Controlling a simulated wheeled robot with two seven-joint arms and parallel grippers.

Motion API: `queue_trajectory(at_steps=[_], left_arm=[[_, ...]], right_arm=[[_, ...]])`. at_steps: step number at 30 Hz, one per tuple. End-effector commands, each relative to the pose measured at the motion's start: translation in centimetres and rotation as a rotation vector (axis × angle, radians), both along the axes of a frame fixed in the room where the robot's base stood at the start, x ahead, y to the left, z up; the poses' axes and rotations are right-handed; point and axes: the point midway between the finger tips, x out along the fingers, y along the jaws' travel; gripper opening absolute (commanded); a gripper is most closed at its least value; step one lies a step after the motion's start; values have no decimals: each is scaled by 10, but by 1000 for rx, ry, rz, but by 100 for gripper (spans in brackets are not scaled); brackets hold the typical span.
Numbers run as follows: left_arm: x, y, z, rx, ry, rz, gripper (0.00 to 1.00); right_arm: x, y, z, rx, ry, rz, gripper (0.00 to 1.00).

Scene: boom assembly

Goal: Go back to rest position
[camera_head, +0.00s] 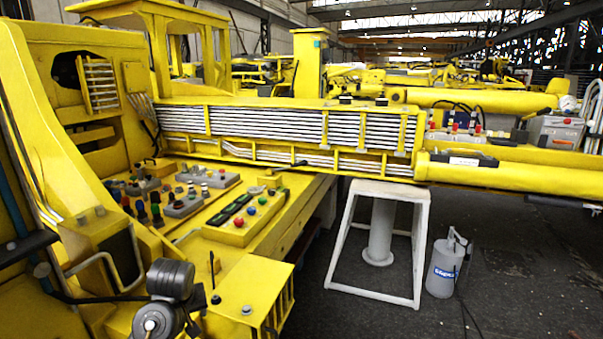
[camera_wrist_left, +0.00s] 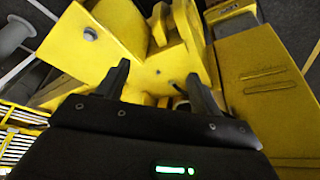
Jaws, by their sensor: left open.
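My left gripper (camera_wrist_left: 158,84) shows in the left wrist view. Its two dark fingers are apart, with nothing held between them. Beyond the fingertips are yellow metal parts (camera_wrist_left: 150,72) of the machine; I cannot tell whether the fingers touch them. In the head view neither gripper can be made out. The yellow boom machine (camera_head: 260,100) fills the left and middle of that view, with bundled silver pipes (camera_head: 270,124) along its side.
A yellow control panel (camera_head: 235,228) with coloured knobs is at left centre. A white stand (camera_head: 342,240) is under the boom, beside a white canister (camera_head: 441,268). Dark floor (camera_head: 520,265) is open at right.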

Motion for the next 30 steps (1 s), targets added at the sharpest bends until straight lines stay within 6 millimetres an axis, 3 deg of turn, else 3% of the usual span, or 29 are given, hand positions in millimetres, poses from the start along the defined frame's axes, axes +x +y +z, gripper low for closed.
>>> queue_trajectory(at_steps=[10, 17, 20, 23, 26, 30], left_arm=[[0, 12, -59, 24, 25, -22, 66], [-3, 15, -129, 49, 56, -72, 66], [-8, 16, -170, 62, 72, -101, 66], [-19, 17, -223, 75, 95, -141, 66], [-42, 19, -292, 90, 127, -196, 66], [-89, 21, -390, 102, 168, -281, 66]], right_arm=[[17, 0, -10, 1, -22, 0, 0], [27, 1, -21, 2, -36, 0, 0], [24, 1, -27, 2, -32, 0, 0], [16, 1, -36, 2, -22, -1, 0], [10, 0, -47, 1, -13, -1, 0], [10, 1, -62, 1, -13, -1, 0]])
